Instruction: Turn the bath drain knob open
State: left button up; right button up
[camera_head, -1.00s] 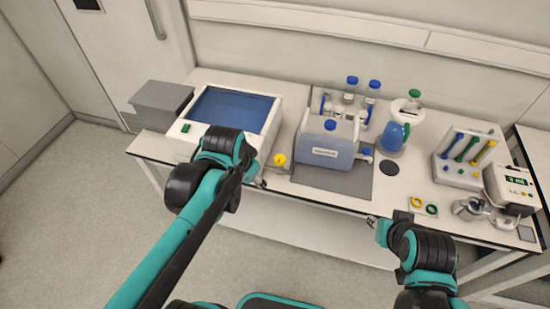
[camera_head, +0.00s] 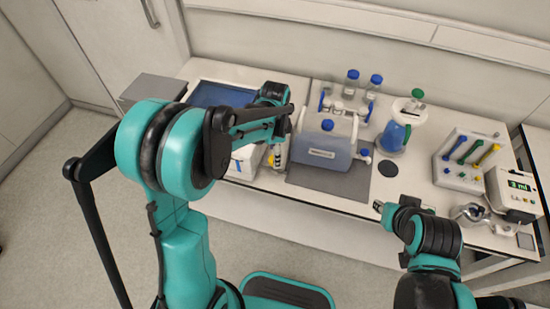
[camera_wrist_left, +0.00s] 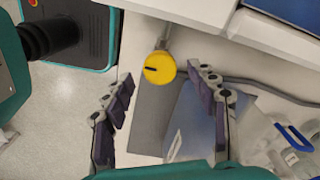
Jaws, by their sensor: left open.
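The yellow drain knob (camera_wrist_left: 160,67) has a short dark mark that lies nearly crosswise in the left wrist view. It sits at the end of a short grey pipe by the white bath's front edge. In the head view the knob is mostly covered by my left arm and gripper (camera_head: 279,153). My left gripper (camera_wrist_left: 161,80) is open and empty, its two fingers on either side of the knob's line; I see no contact. The bath (camera_head: 212,95), with blue inside, is partly hidden behind my left arm. My right gripper (camera_head: 379,208) hangs near the table's front edge; its fingers are too small to read.
A grey box (camera_head: 150,90) is left of the bath.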

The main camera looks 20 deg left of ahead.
pick_arm(q)
notch_tip(320, 180, down, 2)
jog(key=shift+f, duration=0.1)
jog(key=c, duration=1.2)
jog(key=shift+o, duration=0.2)
